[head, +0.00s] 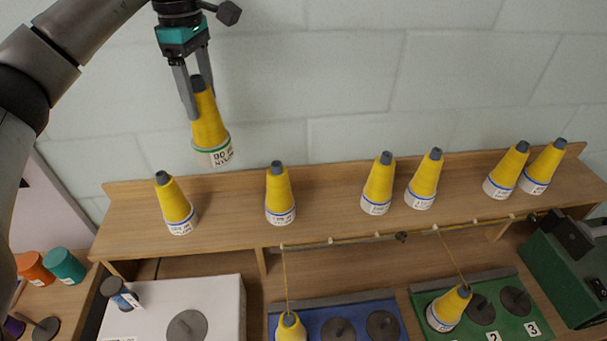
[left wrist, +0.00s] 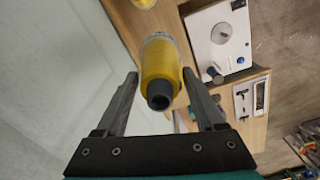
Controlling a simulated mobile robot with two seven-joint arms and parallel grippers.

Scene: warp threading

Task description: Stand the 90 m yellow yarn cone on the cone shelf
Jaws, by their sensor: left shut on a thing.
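My left gripper (head: 203,106) is shut on a yellow yarn cone (head: 207,131) with a grey tip, a green band and a white label that reads 90. The cone hangs nearly upright, slightly tilted, in the air above the left part of the wooden cone shelf (head: 330,198). In the left wrist view the cone (left wrist: 159,66) is seen from its tip, between the two fingers (left wrist: 161,76). My right gripper is not in view.
Several blue-banded yellow cones stand on the shelf, including one at the left (head: 174,204) and one right of it (head: 280,197). Free shelf lies between these two and between the second and the middle pair (head: 379,187). Below are a blue unit (head: 325,303) and a green unit (head: 510,330).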

